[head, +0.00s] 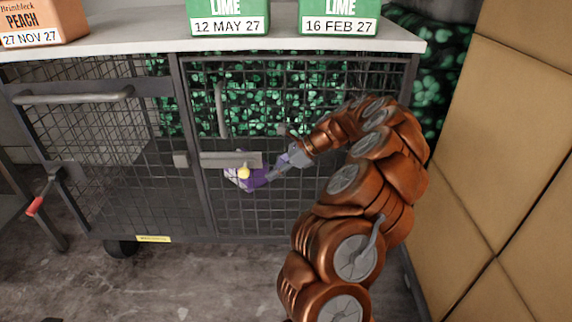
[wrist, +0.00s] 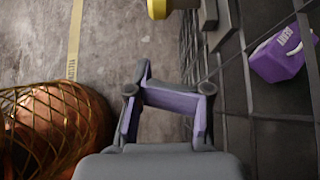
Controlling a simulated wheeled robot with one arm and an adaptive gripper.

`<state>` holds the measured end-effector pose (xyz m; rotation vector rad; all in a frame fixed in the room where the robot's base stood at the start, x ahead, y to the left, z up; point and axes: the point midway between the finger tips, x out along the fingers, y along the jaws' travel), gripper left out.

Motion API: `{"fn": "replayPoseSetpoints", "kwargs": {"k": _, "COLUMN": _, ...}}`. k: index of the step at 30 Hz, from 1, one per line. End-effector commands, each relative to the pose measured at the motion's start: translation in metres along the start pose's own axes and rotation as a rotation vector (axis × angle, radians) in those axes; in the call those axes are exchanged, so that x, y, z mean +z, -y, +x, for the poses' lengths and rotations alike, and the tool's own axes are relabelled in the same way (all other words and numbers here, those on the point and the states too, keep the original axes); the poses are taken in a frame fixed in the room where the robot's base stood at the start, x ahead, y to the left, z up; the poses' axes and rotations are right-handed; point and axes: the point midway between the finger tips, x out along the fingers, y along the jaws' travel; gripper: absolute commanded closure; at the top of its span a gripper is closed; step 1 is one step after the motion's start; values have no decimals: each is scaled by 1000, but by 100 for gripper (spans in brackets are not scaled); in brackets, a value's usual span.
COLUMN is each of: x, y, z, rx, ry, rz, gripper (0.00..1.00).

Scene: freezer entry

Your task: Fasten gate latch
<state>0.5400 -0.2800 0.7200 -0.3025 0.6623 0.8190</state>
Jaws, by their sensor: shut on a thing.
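The gate (head: 265,120) is a dark mesh panel at the right of a wire cage and appears level with the frame. Its latch is a grey horizontal bar (head: 230,160) across the gate's left edge, with a yellow knob (head: 244,172) on it. The knob also shows at the top of the wrist view (wrist: 158,8). My gripper (head: 270,176) is just right of the knob, in front of the mesh. In the wrist view its purple-padded fingers (wrist: 168,98) are shut, with the knob beyond their tips. What they hold cannot be made out.
A purple carton (wrist: 280,58) is behind the mesh. A grey top (head: 150,45) carries green lime boxes (head: 228,17) and a peach box (head: 40,22). A tan padded wall (head: 520,150) is close on the right. Bare floor (head: 170,285) lies in front.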

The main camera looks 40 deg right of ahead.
Motion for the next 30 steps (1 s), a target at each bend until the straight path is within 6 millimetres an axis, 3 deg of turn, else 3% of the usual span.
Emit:
{"fn": "replayPoseSetpoints", "kwargs": {"k": 3, "x": 8, "y": -1, "z": 17, "rx": 2, "ry": 0, "rz": -2, "gripper": 100}}
{"fn": "replayPoseSetpoints", "kwargs": {"k": 10, "x": 26, "y": -1, "z": 32, "rx": 3, "ry": -1, "rz": -1, "gripper": 100}}
{"fn": "replayPoseSetpoints", "kwargs": {"k": 30, "x": 31, "y": 2, "z": 31, "rx": -9, "ry": 1, "rz": 11, "gripper": 100}}
